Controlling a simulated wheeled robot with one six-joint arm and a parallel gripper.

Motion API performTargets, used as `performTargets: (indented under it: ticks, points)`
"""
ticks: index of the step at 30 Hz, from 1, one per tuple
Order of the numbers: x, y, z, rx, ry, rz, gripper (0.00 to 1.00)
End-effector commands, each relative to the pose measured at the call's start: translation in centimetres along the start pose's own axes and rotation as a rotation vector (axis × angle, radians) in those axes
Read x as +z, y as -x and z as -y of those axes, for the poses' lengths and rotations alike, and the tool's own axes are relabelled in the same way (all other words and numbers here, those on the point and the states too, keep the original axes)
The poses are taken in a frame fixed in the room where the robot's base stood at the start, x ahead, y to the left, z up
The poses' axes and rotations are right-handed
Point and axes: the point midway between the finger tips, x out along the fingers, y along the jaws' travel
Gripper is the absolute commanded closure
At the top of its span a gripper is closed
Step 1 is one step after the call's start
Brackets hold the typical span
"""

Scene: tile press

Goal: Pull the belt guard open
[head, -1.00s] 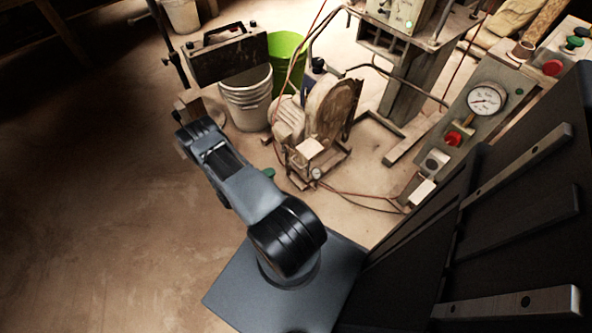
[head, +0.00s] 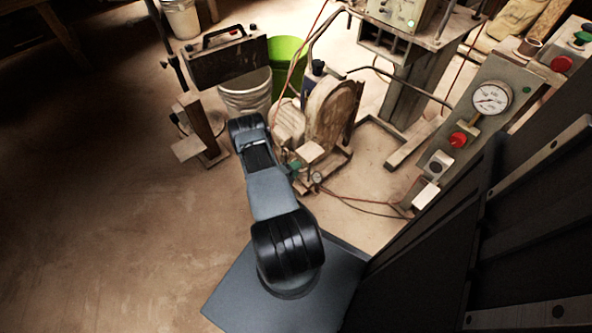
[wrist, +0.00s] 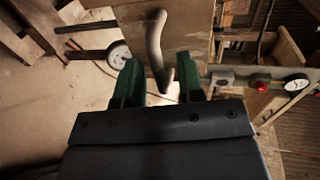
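The belt guard appears to be the tan, round-topped cover (head: 334,112) on the small machine in the head view. In the wrist view a tan panel (wrist: 190,30), likely the same guard, fills the upper middle. A dark curved handle (wrist: 154,45) runs down its face. My gripper (wrist: 160,86) is open, with its two green fingers apart. The lower end of the handle shows in the gap between them; I cannot tell whether it touches either finger. In the head view my arm hides most of the gripper; a small green part (head: 295,166) shows beside the machine.
A small gauge (wrist: 119,55) is left of the handle. A console with a red button (head: 458,139) and large gauge (head: 491,99) stands right. White (head: 247,98) and green (head: 287,65) buckets stand behind. A hose (head: 365,203) lies on the floor. Left floor is clear.

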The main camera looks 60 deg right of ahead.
Motion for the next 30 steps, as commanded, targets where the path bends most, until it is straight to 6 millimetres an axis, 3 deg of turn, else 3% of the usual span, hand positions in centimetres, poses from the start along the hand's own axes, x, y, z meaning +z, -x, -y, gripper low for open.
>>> performTargets:
  ticks: [12,23,30]
  points:
    - [-0.01,-0.61,0.02,0.000,0.000,0.000,0.65]
    - [-0.01,-0.59,0.02,0.000,0.000,0.000,0.98]
    - [-0.01,-0.58,0.02,0.000,0.000,0.000,1.00]
